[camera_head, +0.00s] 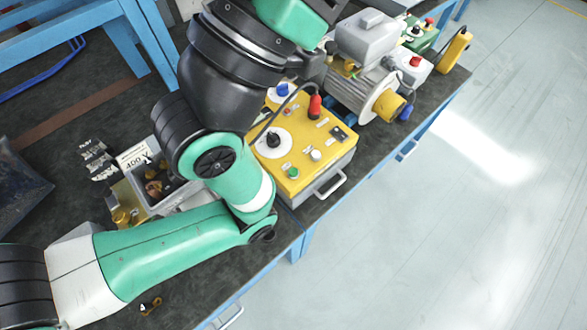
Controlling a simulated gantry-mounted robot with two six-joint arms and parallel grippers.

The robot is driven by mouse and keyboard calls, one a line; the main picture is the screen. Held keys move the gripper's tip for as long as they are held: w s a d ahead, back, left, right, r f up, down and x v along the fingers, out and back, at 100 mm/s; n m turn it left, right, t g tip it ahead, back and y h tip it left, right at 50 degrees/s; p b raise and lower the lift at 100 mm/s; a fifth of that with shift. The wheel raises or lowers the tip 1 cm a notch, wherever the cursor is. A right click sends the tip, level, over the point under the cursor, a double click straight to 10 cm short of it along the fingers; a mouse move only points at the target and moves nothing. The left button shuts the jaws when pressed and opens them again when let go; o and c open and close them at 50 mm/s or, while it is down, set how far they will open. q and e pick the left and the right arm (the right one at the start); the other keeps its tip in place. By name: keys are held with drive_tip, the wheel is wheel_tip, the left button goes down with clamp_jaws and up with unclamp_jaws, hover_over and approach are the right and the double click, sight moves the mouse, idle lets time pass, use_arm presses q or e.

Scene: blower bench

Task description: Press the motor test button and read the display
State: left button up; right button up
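A yellow-topped control box (322,168) stands near the bench's front edge. I cannot tell which button is the motor test one, and no reading is legible. A red part (315,105) and a blue part (282,90) stand at the box's far side. My arm covers its left part. Neither gripper shows.
A grey motor (360,92) with a yellow end stands behind the box. Beyond it are a green box (421,36) and a yellow handheld device (454,50). A grey bin (168,196) with small parts, marked "400 V", sits left. Floor right of the bench is clear.

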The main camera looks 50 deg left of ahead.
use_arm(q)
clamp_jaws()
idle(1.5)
